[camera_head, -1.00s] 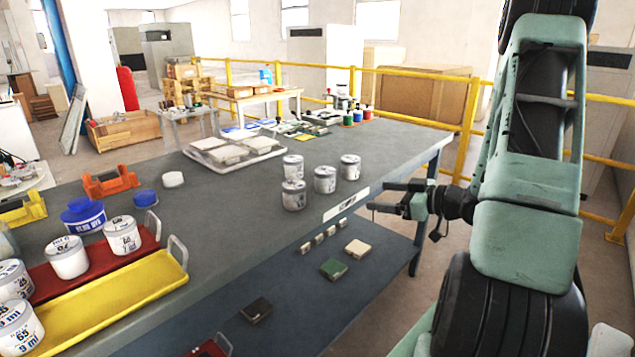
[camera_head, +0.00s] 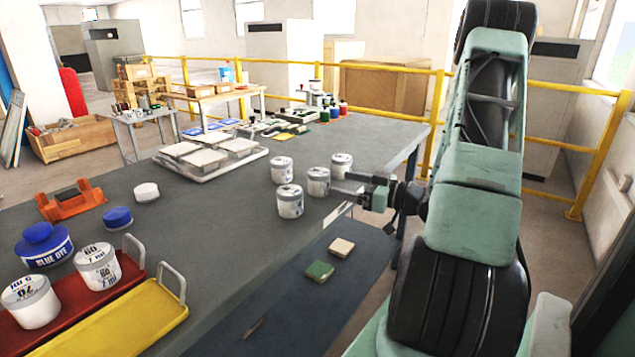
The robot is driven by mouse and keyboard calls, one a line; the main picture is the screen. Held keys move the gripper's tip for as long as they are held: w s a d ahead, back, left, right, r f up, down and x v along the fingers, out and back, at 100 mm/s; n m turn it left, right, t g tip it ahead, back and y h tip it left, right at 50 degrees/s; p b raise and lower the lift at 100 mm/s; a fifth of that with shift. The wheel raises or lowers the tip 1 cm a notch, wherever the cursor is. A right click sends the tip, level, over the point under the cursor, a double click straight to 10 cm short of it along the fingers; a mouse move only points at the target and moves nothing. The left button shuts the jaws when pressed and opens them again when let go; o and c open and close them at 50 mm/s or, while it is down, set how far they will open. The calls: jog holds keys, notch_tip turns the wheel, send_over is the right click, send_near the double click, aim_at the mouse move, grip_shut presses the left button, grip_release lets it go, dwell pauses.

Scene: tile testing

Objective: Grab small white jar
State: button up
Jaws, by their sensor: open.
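Several small white jars with grey lids stand in a cluster near the right edge of the grey table: a front jar (camera_head: 290,203), a back left jar (camera_head: 282,171), a middle jar (camera_head: 318,183) and a back right jar (camera_head: 342,162). My gripper (camera_head: 340,184) is open and reaches in from the right at the table edge. Its fingers point left, with their tips close to the right side of the middle jar and in front of the back right jar. I cannot tell whether they touch either jar.
A red tray (camera_head: 62,319) with larger white jars and a yellow tray (camera_head: 118,329) lie at the front left. Blue dye (camera_head: 44,247), a blue lid (camera_head: 117,218) and a white lid (camera_head: 147,192) stand nearby. A tile tray (camera_head: 212,165) is behind. A lower shelf (camera_head: 290,315) holds tiles.

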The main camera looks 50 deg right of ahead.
aim_at(328, 180)
jog(key=x, duration=0.5)
jog(key=shift+d+p+x, duration=0.2)
jog(key=shift+x, duration=1.1)
jog(key=shift+d+p+x, duration=0.15)
jog(key=shift+d+x, duration=0.05)
jog(key=shift+x, duration=1.15)
jog(key=shift+w, duration=0.1)
jog(key=shift+c, duration=0.3)
jog(key=c, duration=1.1)
